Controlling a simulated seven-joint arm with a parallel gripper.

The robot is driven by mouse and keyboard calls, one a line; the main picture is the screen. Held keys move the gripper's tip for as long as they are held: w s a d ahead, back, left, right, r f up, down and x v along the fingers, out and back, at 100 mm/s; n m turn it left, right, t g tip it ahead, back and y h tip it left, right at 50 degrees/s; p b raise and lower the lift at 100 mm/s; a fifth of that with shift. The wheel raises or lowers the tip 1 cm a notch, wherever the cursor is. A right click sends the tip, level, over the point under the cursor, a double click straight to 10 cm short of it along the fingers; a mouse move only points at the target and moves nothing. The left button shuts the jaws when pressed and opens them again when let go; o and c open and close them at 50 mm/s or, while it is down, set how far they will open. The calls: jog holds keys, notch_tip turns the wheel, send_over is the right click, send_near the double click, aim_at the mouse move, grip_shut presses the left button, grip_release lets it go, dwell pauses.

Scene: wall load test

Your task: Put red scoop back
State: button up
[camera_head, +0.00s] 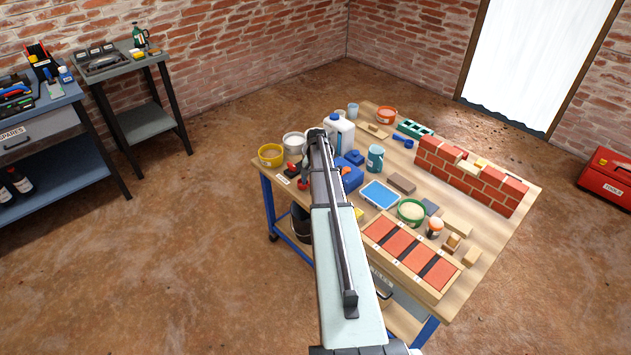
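A small red object (303,184), which may be the red scoop, shows at the left end of the wooden workbench (482,268), just left of my arm. A second bit of red lies just above it, beside dark parts. My gripper (305,165) seems to be at this spot, beyond the bend of my arm. It is small and partly hidden, so I cannot tell whether its fingers hold the red object. A small white label (283,179) lies on the bench near the left corner. A blue scoop-like tool (403,141) lies toward the back.
Around my arm stand a yellow tub (270,155), a white tub (293,142), a white jug (340,132) and a blue container (349,176). A brick wall piece (470,177) stands at the right. A tile tray (411,257) lies at the front.

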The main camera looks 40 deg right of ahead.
jog(key=shift+f, duration=0.4)
dwell(0.5)
jog(key=o, duration=0.8)
jog(key=shift+r, duration=0.1)
jog(key=shift+r, duration=3.4)
